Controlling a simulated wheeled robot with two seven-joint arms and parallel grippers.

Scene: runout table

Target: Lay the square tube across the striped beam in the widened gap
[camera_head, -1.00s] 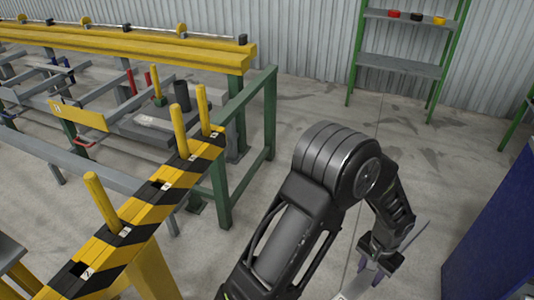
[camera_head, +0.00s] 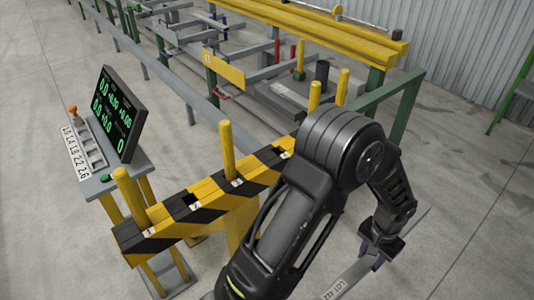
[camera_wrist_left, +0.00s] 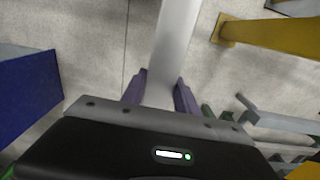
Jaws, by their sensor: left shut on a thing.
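The striped beam (camera_head: 205,205) is black and yellow and runs diagonally left of my arm. Several yellow pegs stand up from it, including one at its left end (camera_head: 130,190) and one near its middle (camera_head: 228,148). My left gripper (camera_head: 374,256) is to the right of the beam, over the floor. It is shut on the grey square tube (camera_head: 350,280), which carries a "LOT" label and runs out of the frame below. In the left wrist view the tube (camera_wrist_left: 175,40) passes between the purple fingers (camera_wrist_left: 160,92). My arm hides part of the beam's right end. My right gripper is not in view.
A console with a dark display (camera_head: 120,112) of green digits stands beyond the beam's left end. A runout table with grey bars and a yellow rail (camera_head: 300,35) lies behind. A green frame (camera_head: 405,100) is behind my arm.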

